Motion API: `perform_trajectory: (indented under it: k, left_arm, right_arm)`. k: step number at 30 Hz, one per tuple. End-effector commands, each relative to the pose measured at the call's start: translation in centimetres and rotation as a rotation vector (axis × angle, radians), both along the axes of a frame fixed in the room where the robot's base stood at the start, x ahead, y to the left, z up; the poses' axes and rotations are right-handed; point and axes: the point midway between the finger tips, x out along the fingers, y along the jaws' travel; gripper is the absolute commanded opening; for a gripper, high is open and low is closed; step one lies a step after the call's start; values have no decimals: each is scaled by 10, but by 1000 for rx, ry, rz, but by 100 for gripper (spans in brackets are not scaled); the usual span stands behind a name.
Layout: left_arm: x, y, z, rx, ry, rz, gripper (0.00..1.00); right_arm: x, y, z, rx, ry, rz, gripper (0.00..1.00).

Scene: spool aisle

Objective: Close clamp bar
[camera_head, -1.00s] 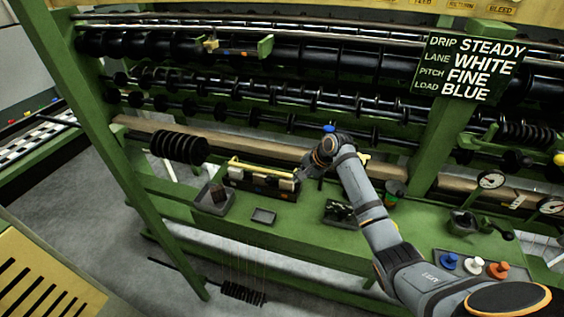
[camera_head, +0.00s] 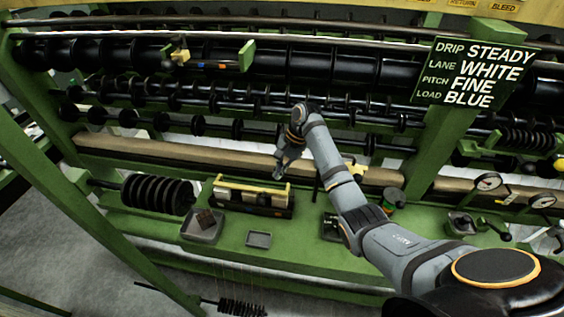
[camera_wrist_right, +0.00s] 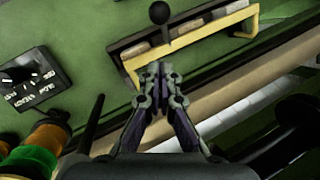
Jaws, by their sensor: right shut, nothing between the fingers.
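The yellow clamp bar (camera_head: 250,187) runs along a dark box with pale blocks on the green bench, left of centre in the head view. In the wrist view the yellow bar (camera_wrist_right: 200,42) crosses the top, beside a row of pale blocks (camera_wrist_right: 150,44). A black knob on a stem (camera_wrist_right: 159,14) stands over the blocks. My right gripper (camera_head: 279,174) is shut and empty, close to the right end of the bar in the head view. In the wrist view its fingertips (camera_wrist_right: 158,70) overlap the bar's edge; contact cannot be told. My left gripper is not in view.
A grey tray (camera_head: 202,226) and a small dish (camera_head: 258,240) sit in front of the box. Black discs (camera_head: 158,193) are at its left. A wooden beam (camera_head: 180,151) and black rollers run behind. A dial box (camera_wrist_right: 35,80) and coloured spools (camera_wrist_right: 40,140) show in the wrist view.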

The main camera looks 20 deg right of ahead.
Motion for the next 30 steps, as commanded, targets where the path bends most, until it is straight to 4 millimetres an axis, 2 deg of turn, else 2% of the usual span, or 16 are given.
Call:
perform_trajectory:
  k: [3,7,12,18,25,28,30]
  left_arm:
    - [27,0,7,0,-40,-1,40]
    - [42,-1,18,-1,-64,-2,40]
    - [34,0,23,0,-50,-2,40]
    - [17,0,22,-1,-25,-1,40]
    - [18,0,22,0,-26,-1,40]
    - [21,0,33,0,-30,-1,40]
    - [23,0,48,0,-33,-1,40]
  right_arm:
    - [0,10,-23,1,3,0,0]
    - [-4,25,-38,1,1,2,0]
    - [-11,40,-48,0,-2,0,0]
    - [-13,46,-53,-2,-1,0,0]
    - [-13,45,-53,-2,-2,-1,0]
    - [-15,47,-50,-10,-13,-1,0]
    - [-18,49,-49,-25,-34,-2,0]
